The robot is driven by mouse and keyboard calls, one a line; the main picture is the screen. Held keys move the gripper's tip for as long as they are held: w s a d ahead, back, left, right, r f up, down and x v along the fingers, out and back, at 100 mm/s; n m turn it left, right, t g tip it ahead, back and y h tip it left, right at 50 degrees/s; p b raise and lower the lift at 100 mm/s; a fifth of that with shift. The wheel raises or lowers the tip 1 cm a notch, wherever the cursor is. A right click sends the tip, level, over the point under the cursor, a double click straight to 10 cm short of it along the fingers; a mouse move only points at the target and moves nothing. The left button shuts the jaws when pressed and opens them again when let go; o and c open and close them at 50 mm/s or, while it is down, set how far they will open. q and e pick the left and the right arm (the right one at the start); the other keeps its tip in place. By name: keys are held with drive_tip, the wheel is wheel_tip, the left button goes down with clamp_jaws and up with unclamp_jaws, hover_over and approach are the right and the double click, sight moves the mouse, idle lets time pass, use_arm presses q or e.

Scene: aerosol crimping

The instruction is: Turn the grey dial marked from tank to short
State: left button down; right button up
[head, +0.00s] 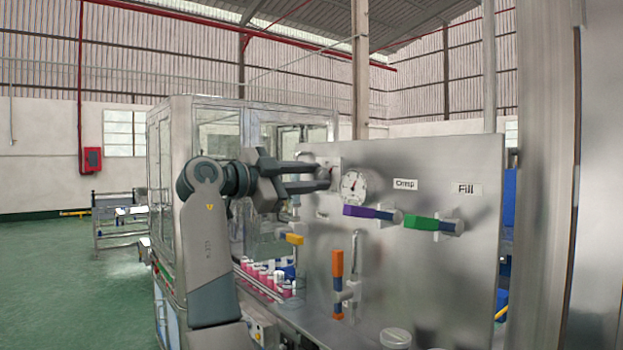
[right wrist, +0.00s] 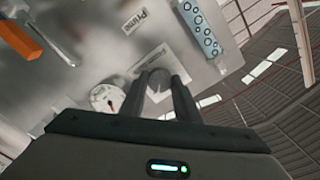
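The grey dial (right wrist: 159,84) is on the upright steel panel (head: 410,265), beside a label plate, and shows between my right fingertips in the right wrist view. My right gripper (head: 322,175) reaches to the panel left of the white gauge in the head view. Its fingers (right wrist: 162,85) are apart, one on each side of the dial. I cannot tell whether they press on it. The fingers mostly hide the dial in the head view, and I cannot read its markings or pointer direction. My left gripper is not in view.
The round gauge (head: 354,187) sits beside the dial. Purple (head: 368,212), green (head: 421,222), yellow (head: 294,239) and orange (head: 337,263) handles stick out from the panel. Pink and white cans (head: 265,272) stand in a row below my arm.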

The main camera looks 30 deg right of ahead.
sight(318, 178)
drive_tip(key=o, duration=0.4)
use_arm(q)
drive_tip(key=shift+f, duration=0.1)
use_arm(e)
drive_tip(key=shift+a, duration=0.15)
drive_tip(key=shift+a+f+b, duration=0.1)
drive_tip(key=shift+a+b, duration=0.3)
drive_tip(key=shift+a, duration=0.2)
drive_tip(key=shift+s+a+b, duration=0.15)
drive_tip(key=shift+a+b, duration=0.3)
drive_tip(key=shift+a, duration=0.8)
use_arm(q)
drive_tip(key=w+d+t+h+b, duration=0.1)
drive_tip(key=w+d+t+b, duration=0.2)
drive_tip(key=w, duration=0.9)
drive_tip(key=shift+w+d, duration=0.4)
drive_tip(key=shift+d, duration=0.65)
use_arm(e)
drive_tip(key=shift+s+a, duration=0.2)
drive_tip(key=shift+a, duration=2.05)
drive_tip(key=shift+s+a, duration=0.15)
drive_tip(key=shift+a, duration=2.05)
drive_tip(key=shift+s+a, duration=0.2)
drive_tip(key=shift+a, duration=2.05)
